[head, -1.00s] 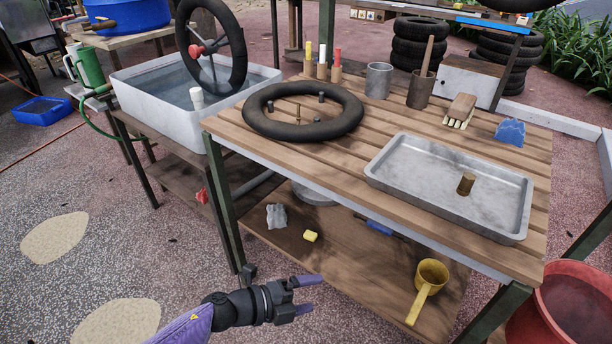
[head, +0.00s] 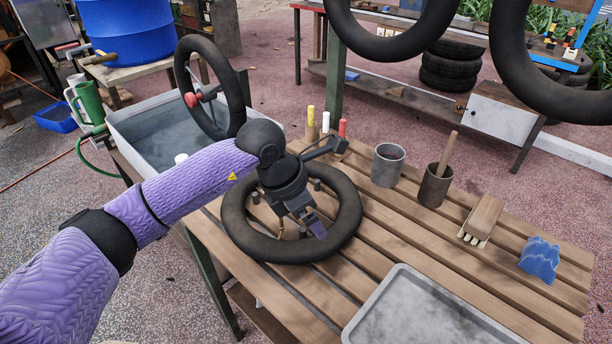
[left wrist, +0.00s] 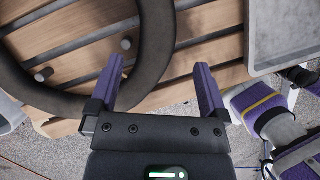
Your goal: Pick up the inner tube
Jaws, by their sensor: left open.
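The inner tube (head: 349,212) is a black ring lying flat on the slatted wooden table, around several short pegs. My left gripper (head: 311,227) is over the near right part of the ring, pointing down. Its arm hides part of the ring's far side. In the left wrist view the left gripper (left wrist: 160,68) is open, with its purple fingers apart. The tube's band (left wrist: 156,42) passes across the gap between the fingers in that picture; I cannot tell whether it is between them or below them. My right gripper is not seen.
A metal tray (head: 432,308) is at the table's near right. A metal cup (head: 388,166), a brown cup (head: 434,187), a wooden brush (head: 484,216) and a blue cloth (head: 540,260) stand along the right. A water basin (head: 140,140) with a wheel is at left. Black rings hang above.

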